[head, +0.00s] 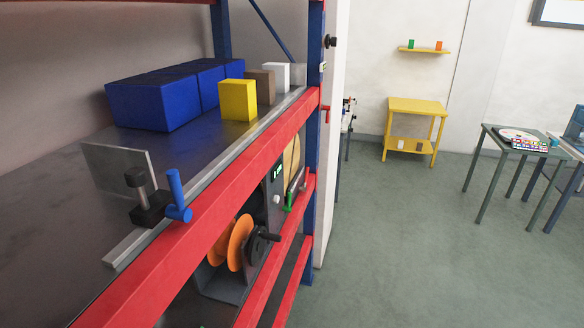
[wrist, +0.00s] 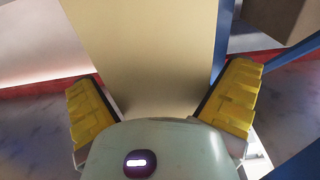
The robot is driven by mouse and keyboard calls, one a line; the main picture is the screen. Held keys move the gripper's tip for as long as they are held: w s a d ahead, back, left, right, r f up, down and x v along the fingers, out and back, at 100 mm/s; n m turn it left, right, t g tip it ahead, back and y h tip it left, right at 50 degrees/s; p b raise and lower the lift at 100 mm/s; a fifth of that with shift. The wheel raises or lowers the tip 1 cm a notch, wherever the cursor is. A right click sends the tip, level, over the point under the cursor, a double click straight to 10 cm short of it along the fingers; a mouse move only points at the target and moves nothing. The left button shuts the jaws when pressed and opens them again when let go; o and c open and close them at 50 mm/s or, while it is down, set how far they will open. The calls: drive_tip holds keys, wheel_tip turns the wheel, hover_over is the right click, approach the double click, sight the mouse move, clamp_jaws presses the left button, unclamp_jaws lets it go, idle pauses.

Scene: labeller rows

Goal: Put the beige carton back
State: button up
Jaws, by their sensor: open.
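A beige carton (wrist: 145,45) fills the upper middle of the wrist view, very close to the camera, with its upper part cut off by the frame. My gripper (wrist: 163,84) is open, with one yellow finger pad on each side of the carton's lower part. I cannot tell whether either pad touches it. I cannot make out the beige carton or my gripper in the head view.
The head view shows a red-beamed shelf (head: 250,158) with blue boxes (head: 155,103) and yellow (head: 238,100), brown (head: 262,84) and white (head: 276,77) cartons. A blue-handled clamp (head: 177,195) stands near its edge.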

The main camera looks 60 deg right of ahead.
drive_tip(key=p+v, duration=0.3)
drive_tip(key=v, duration=0.9)
drive_tip(key=shift+p, duration=0.3)
